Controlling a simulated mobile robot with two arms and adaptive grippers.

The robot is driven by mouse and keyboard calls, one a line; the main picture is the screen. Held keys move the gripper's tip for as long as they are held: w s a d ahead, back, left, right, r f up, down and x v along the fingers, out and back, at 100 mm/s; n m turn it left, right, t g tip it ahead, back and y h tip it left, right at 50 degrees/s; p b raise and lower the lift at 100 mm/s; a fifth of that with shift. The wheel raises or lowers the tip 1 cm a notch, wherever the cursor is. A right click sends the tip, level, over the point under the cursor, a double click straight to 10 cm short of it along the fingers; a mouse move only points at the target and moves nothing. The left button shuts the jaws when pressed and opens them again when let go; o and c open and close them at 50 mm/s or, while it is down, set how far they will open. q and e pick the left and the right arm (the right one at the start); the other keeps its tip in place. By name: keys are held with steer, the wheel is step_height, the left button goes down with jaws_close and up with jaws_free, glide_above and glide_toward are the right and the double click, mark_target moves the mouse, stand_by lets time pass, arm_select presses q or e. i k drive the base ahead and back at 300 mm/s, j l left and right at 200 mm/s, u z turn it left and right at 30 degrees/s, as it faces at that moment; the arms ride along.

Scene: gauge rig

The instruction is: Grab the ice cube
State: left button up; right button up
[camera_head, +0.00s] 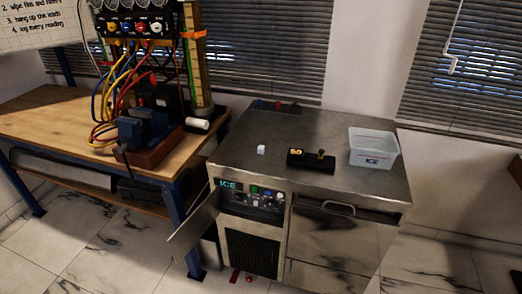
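A small pale ice cube (261,149) sits on the steel top of the ice machine (235,136), left of the middle. Nothing touches it. Neither of my grippers shows in the head view.
A clear bin marked ICE (384,163) stands on the right of the steel top. A black block with a yellow "50" display (296,155) lies between cube and bin. A wooden bench (40,121) with a vise and cables stands at left. The steel around the cube is clear.

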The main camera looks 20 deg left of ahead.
mark_target(260, 148)
steer(key=i+j+z, duration=0.1)
steer(key=j, duration=0.3)
steer(key=i+j+z, duration=0.1)
steer(key=j, duration=0.35)
steer(key=i+j+z, duration=0.1)
steer(key=j, duration=0.35)
